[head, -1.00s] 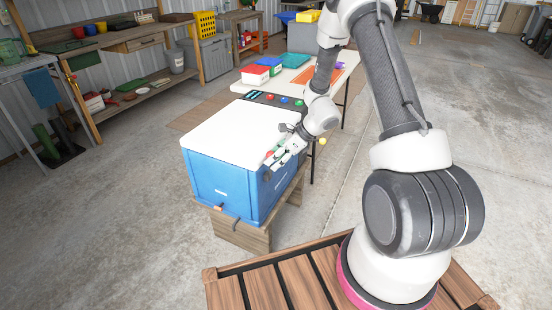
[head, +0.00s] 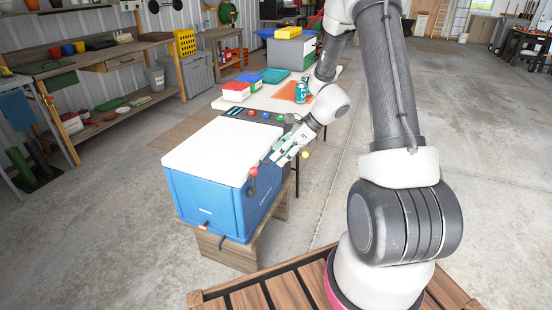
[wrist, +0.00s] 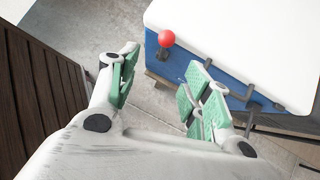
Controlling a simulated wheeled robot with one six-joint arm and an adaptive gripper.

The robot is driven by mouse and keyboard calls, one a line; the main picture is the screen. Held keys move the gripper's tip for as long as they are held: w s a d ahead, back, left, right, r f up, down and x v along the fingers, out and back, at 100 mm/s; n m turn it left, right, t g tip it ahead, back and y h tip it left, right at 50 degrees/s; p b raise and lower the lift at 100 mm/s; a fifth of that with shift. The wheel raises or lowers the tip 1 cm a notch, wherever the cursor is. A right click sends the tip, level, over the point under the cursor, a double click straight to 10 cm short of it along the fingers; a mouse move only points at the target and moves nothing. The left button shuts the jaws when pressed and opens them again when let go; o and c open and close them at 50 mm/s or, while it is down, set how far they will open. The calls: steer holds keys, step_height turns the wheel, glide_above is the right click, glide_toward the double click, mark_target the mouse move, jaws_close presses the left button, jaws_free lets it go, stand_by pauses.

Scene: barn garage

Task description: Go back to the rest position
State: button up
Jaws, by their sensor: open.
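My gripper (head: 283,155) is open and empty, with its green-padded fingers spread. In the head view it is beside the right side of a blue cooler (head: 208,198) with a white lid (head: 222,146). In the wrist view my gripper (wrist: 158,90) is above the concrete floor, with the white lid (wrist: 245,45) at the upper right. A red ball knob (wrist: 166,39) on a dark stem stands at the cooler's near side, apart from the fingers. The knob (head: 253,171) also shows in the head view, left of my gripper.
The cooler stands on a wooden stand (head: 228,252). Behind it a white table (head: 262,98) holds a teal can (head: 301,91), a red box (head: 236,91) and an orange mat (head: 283,93). Shelves line the left wall. The concrete floor (head: 500,150) on the right is open.

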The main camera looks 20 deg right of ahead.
stand_by(0.4)
steer(key=s+d+r+n+g+h, duration=0.15)
steer(key=s+r+n+g, duration=0.25)
steer(key=s+n, duration=0.75)
steer(key=s+d+r+n+t+h, duration=0.1)
steer(key=s+r+n+t+h, duration=0.1)
steer(key=s+r+n, duration=0.4)
steer(key=s+d+r+n+t+h, duration=0.2)
steer(key=s+r+n, duration=0.4)
steer(key=s+r, duration=0.4)
step_height(320, 180, up, 6)
steer(key=shift+s+f+n+t+h, duration=0.25)
steer(key=shift+s+n+t+h, duration=0.25)
steer(key=shift+h, duration=0.45)
steer(key=shift+w, duration=0.1)
